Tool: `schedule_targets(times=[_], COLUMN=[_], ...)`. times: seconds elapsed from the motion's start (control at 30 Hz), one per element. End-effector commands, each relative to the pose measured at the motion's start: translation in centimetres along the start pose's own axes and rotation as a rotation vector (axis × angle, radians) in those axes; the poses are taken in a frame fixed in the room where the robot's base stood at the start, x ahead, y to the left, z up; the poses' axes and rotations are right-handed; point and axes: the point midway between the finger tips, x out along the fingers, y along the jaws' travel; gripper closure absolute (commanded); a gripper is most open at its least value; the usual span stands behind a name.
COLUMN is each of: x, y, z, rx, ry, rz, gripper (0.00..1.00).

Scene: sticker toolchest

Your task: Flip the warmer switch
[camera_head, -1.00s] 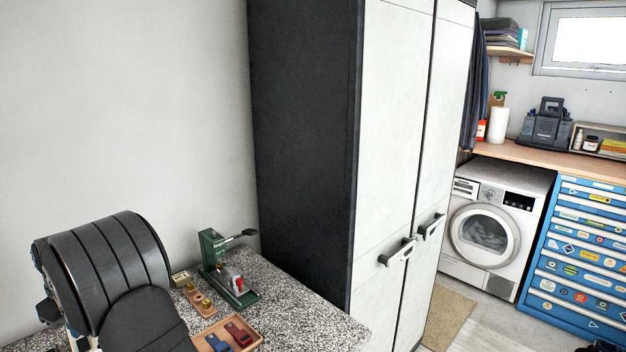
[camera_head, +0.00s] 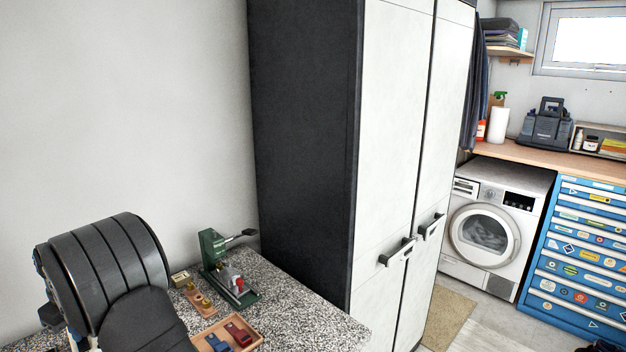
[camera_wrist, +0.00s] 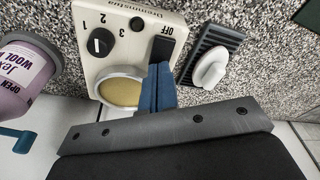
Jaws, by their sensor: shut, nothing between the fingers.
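The warmer (camera_wrist: 108,67) is a cream unit in the wrist view, standing on the speckled counter. It has a black dial (camera_wrist: 100,42) marked 1, 2 and 3, and a round well with yellowish content (camera_wrist: 120,92). Its dark switch (camera_wrist: 161,49) sits at the right of the face, beside the word OFF. My gripper (camera_wrist: 160,66) has blue fingers that are shut and empty. Its tips are at the lower end of the switch and overlap it in the picture; I cannot tell whether they touch. The warmer and my gripper do not show in the head view.
In the head view, a green press (camera_head: 222,262) and a wooden tray (camera_head: 250,329) stand on the counter by the tall cabinet (camera_head: 300,130).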

Motion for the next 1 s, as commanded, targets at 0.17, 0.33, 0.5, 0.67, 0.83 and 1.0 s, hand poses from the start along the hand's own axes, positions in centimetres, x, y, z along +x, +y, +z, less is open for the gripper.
schedule_targets(times=[0.17,0.33,0.5,0.67,0.83,1.0], x=[0.3,0.6,0.8,0.1,-1.3,-2.7], y=[0.0,0.0,0.0,0.0,0.0,0.0], z=[0.1,0.1,0.2,0.0,-0.2,-0.4], rx=[0.000,0.000,0.000,0.000,0.000,0.000], ry=[-0.001,-0.002,-0.003,-0.001,-0.001,0.000], rz=[0.000,-0.001,-0.001,0.000,0.000,0.000], gripper=[1.00,1.00,1.00,1.00,1.00,1.00])
